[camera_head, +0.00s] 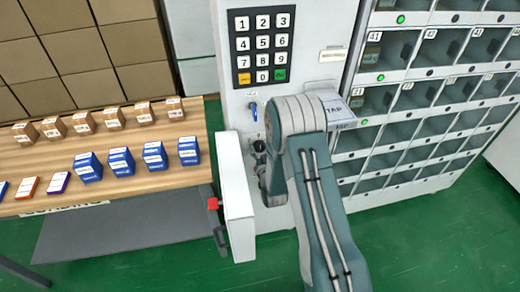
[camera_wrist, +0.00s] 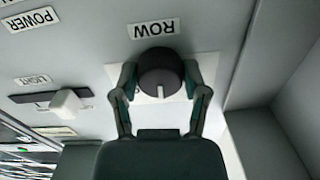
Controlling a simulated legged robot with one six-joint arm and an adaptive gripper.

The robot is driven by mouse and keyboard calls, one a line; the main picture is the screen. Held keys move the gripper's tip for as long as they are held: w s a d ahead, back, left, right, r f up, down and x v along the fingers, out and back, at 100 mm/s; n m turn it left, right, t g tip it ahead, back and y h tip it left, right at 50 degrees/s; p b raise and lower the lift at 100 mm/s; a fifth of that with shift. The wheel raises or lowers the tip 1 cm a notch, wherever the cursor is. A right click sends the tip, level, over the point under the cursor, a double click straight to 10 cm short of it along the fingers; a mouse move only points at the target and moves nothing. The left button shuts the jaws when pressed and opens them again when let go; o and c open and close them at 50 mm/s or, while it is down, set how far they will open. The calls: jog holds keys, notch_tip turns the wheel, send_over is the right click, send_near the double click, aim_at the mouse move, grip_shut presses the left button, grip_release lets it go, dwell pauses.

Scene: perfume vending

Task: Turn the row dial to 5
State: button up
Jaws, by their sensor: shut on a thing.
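The row dial (camera_wrist: 161,66) is a round black knob with a white pointer mark, in the middle of the wrist view. A label reading ROW (camera_wrist: 154,29) sits beside it, upside down in this view. The white mark points toward the bottom of the picture. My gripper (camera_wrist: 160,76) is shut on the dial, with one finger on each side. A white plate (camera_wrist: 118,77) shows behind the dial, and I cannot read any numbers on it. In the head view, my arm hides most of the dial area.
In the wrist view, a white light switch (camera_wrist: 67,102) is left of the dial, and a grey wall (camera_wrist: 285,75) stands close on the right. In the head view, an open white door (camera_head: 235,195) is left of my arm. A table (camera_head: 198,112) holds several small boxes.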

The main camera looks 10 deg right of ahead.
jog(key=m, duration=0.4)
jog(key=shift+w+r+m, duration=0.1)
jog(key=shift+w+m, duration=0.05)
jog(key=shift+m, duration=2.35)
jog(key=o, duration=1.2)
jog(key=s, duration=1.2)
